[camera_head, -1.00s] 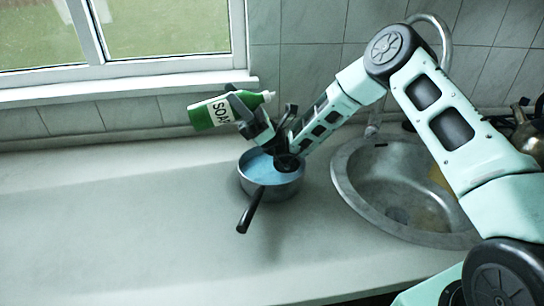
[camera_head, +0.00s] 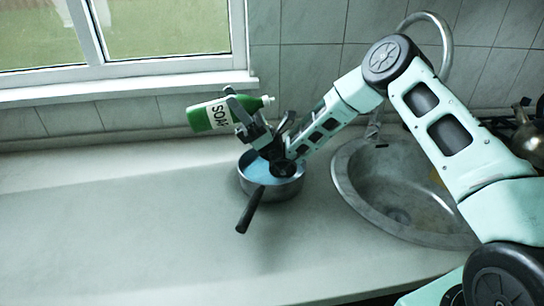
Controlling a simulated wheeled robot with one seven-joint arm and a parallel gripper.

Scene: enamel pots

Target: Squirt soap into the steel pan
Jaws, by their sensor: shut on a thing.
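A green soap bottle (camera_head: 207,116) with a white label reading "SOAP" lies nearly horizontal in the air, its base to the left and its nozzle to the right. My gripper (camera_head: 238,108) is shut around the bottle near its middle. The steel pan (camera_head: 286,188) stands upright on the counter below my gripper, its dark handle pointing toward the front. Light blue liquid shows inside the pan. My gripper and wrist hide part of the pan's far rim and inside. The nozzle is above the pan's far side, and I cannot tell whether it is directly over the opening.
A round sink (camera_head: 350,204) is set into the counter to the right of the pan, with a curved tap (camera_head: 447,42) behind it. A metal kettle (camera_head: 528,137) stands at the right edge. The counter (camera_head: 110,225) left of the pan is clear. A window is behind.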

